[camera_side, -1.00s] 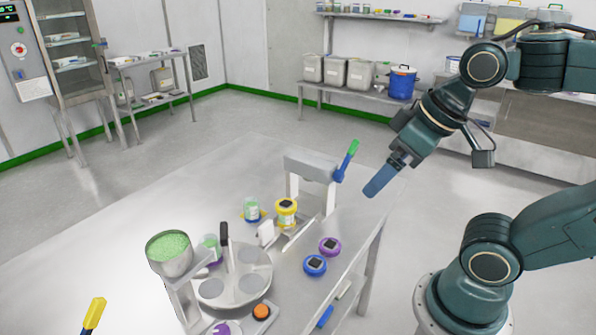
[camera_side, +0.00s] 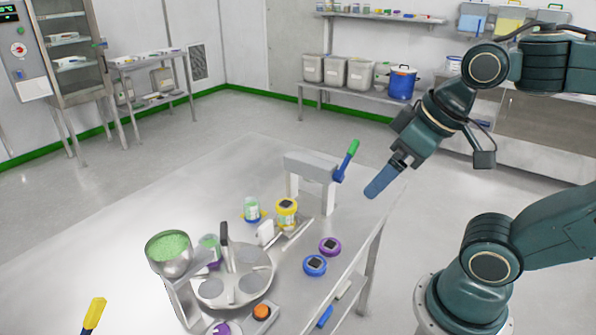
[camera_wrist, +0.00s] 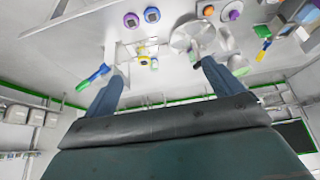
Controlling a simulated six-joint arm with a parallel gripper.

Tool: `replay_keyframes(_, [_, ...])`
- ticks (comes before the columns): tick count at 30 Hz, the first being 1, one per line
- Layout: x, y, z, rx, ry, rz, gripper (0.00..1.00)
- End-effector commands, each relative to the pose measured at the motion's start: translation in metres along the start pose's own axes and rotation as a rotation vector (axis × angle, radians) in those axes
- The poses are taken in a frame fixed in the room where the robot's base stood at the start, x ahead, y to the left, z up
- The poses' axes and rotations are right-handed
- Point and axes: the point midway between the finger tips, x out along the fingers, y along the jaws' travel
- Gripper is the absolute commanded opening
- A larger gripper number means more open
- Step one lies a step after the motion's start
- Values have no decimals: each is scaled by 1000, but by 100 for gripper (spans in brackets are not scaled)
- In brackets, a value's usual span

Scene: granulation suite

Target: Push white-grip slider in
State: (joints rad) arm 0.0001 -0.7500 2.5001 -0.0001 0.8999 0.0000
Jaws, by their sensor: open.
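The slider's white grip (camera_side: 265,232) is an upright white block at the near-left end of a short metal track (camera_side: 292,233) on the steel table. A yellow-lidded jar (camera_side: 286,212) stands just behind the grip, in front of the press frame (camera_side: 310,166) with its green-tipped blue lever (camera_side: 347,160). My gripper (camera_side: 381,182) is in the air to the right of the press, apart from the grip and touching nothing. In the wrist view its two blue fingers (camera_wrist: 163,70) are spread wide with nothing between them. The grip is too small to make out surely there.
Purple (camera_side: 330,246) and blue (camera_side: 315,265) round pieces lie right of the track. A turntable (camera_side: 234,277) and a hopper of green granules (camera_side: 169,247) stand at the front.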

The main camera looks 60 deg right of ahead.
Motion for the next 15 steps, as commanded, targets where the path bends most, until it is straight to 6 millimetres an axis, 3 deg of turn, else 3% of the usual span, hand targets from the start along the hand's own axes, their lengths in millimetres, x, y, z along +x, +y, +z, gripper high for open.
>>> replay_keyframes(5, [0,0,0,0,0,0,91])
replay_keyframes(9, [0,0,-1,0,-2,0,64])
replay_keyframes(15, [3,0,-13,0,-25,1,64])
